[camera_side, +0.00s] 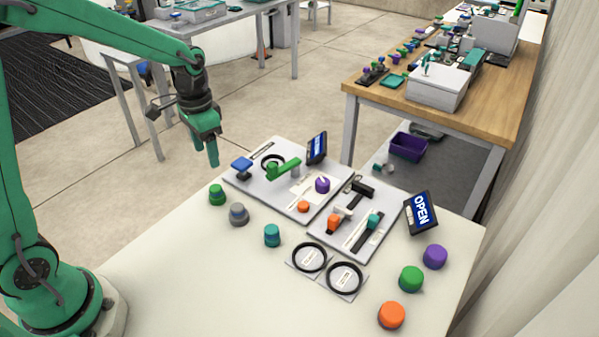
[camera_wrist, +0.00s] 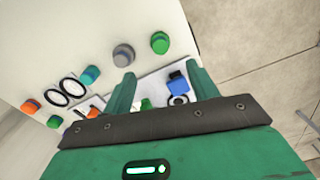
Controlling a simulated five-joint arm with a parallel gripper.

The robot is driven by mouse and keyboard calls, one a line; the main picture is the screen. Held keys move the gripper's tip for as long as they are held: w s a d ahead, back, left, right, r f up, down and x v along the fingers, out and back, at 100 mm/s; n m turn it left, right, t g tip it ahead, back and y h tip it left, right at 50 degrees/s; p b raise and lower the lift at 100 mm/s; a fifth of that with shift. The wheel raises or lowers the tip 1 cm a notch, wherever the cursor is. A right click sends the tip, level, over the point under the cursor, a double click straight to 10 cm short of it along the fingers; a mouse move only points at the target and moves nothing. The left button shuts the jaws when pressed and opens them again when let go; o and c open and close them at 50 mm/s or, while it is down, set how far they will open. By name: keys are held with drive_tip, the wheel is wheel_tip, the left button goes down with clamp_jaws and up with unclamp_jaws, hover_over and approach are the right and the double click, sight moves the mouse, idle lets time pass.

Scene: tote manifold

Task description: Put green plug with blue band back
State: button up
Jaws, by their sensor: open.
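A green plug (camera_side: 217,194) stands on the white table near its far left edge, beside a grey plug (camera_side: 238,213). It also shows in the wrist view (camera_wrist: 160,42). A second green plug (camera_side: 411,278) stands at the right of the table, between a purple and an orange plug. The bands are too small to tell which green plug has the blue one. Two black rings lie on small labelled plates, a left ring (camera_side: 310,257) and a right ring (camera_side: 345,278), both empty. My gripper (camera_side: 213,163) is open and empty, in the air above the table's far left side.
A left panel (camera_side: 250,181) carries a green lever (camera_side: 284,168), a blue knob and a purple piece. A right panel (camera_side: 332,240) has sliders, with a sign reading OPEN (camera_side: 421,211) beside it. A teal plug (camera_side: 272,235) stands in front. The table's near left is clear.

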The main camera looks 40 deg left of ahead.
drive_tip(key=shift+r, duration=0.1)
idle(0.5)
drive_tip(key=s+d+r+n+t, duration=0.1)
drive_tip(key=s+r+t, duration=0.1)
drive_tip(key=s+r, duration=0.3)
drive_tip(key=s+d+r+n+t, duration=0.2)
drive_tip(key=s+r, duration=0.4)
drive_tip(key=s, duration=0.5)
drive_tip(key=shift+s+d+t, duration=0.15)
drive_tip(key=shift+s+t, duration=0.1)
drive_tip(key=shift+t, duration=0.55)
idle(0.4)
